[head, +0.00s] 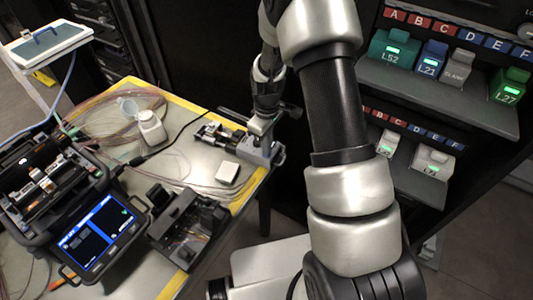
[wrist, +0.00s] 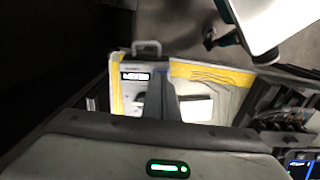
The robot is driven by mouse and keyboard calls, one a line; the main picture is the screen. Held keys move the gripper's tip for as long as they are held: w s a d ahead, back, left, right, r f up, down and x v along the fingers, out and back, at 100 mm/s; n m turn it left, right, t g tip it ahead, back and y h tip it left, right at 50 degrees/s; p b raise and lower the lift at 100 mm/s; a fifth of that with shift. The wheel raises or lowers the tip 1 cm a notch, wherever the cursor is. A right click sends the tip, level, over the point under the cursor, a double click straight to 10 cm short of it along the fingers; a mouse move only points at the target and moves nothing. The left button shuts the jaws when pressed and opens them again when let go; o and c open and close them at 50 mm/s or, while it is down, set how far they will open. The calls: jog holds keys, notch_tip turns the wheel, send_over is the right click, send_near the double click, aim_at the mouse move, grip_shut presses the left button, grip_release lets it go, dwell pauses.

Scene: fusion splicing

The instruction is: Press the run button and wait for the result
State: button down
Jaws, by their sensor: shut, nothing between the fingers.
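A small grey device (head: 271,154) with a handle sits at the far right corner of the bench. In the wrist view this device (wrist: 134,85) shows a lit display with a dark round spot below it. I cannot tell whether that spot is the run button. My gripper (head: 260,132) is shut and empty, pointing down at the device; its fingers (wrist: 154,74) cover part of it in the wrist view. I cannot tell whether they touch. The fusion splicer (head: 45,190) stands at the left with its blue screen (head: 98,232) lit, its text too small to read.
The bench (head: 200,160) has yellow edging. On it are a white bottle (head: 151,128), a small white box (head: 228,172), loose fibres and a dark tool (head: 185,225). A rack with labelled modules (head: 395,48) stands at the right, beyond my arm.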

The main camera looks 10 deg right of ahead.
jog(key=shift+f, duration=0.25)
jog(key=shift+r, duration=0.15)
jog(key=shift+r+p, duration=1.75)
jog(key=shift+r, duration=1.2)
jog(key=shift+r, duration=0.3)
jog(key=s+r+m+t, duration=0.15)
jog(key=s+r, duration=0.25)
jog(key=r, duration=0.7)
jog(key=s+r+m+t, duration=0.1)
jog(key=s+r+m, duration=0.25)
jog(key=r, duration=0.85)
jog(key=s+r+m+t, duration=0.1)
jog(key=s+r, duration=0.3)
jog(key=s, duration=0.4)
jog(key=s+r+m+t, duration=0.2)
jog(key=s+r+m, duration=0.1)
jog(key=s, duration=0.4)
jog(key=shift+p+v, duration=0.45)
jog(key=shift+v, duration=0.4)
